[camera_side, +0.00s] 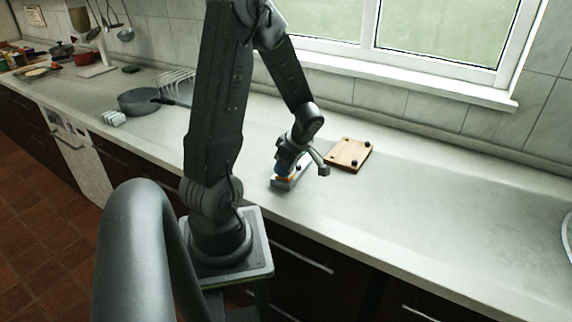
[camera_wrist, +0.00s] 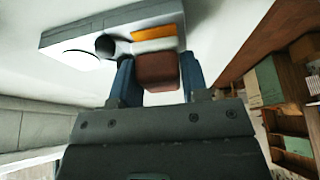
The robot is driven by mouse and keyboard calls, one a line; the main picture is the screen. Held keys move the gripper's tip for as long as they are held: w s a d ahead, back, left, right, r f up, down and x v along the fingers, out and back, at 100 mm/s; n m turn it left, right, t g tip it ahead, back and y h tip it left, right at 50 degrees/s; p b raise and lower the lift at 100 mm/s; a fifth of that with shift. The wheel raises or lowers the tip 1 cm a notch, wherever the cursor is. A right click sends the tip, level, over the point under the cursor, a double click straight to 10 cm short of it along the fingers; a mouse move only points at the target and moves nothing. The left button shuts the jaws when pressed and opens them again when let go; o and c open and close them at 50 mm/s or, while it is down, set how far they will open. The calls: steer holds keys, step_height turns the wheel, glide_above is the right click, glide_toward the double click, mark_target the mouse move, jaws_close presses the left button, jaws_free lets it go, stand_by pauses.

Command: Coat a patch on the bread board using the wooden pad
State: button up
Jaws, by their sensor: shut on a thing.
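The bread board (camera_side: 350,154) lies flat on the counter to the right of my gripper, with small dark knobs near its corners. My gripper (camera_side: 287,172) is low over a grey tray (camera_side: 291,184), apart from the board. In the wrist view my gripper (camera_wrist: 158,74) has its blue fingers on either side of a reddish-brown block, which looks like the wooden pad (camera_wrist: 158,74). The grey tray (camera_wrist: 62,40) shows just beyond the pad, with an orange strip and a white strip. I cannot tell whether the pad touches the tray. The board is not visible in the wrist view.
A dark pan (camera_side: 138,101) and a white wire rack (camera_side: 177,82) stand on the counter at left. The window sill (camera_side: 400,72) runs along the back. The counter right of the board is clear, with a pale round edge (camera_side: 568,238) at far right.

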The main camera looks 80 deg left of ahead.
steer(key=shift+f, duration=0.55)
stand_by(0.4)
steer(key=shift+r, duration=0.1)
stand_by(0.4)
steer(key=shift+r, duration=3.45)
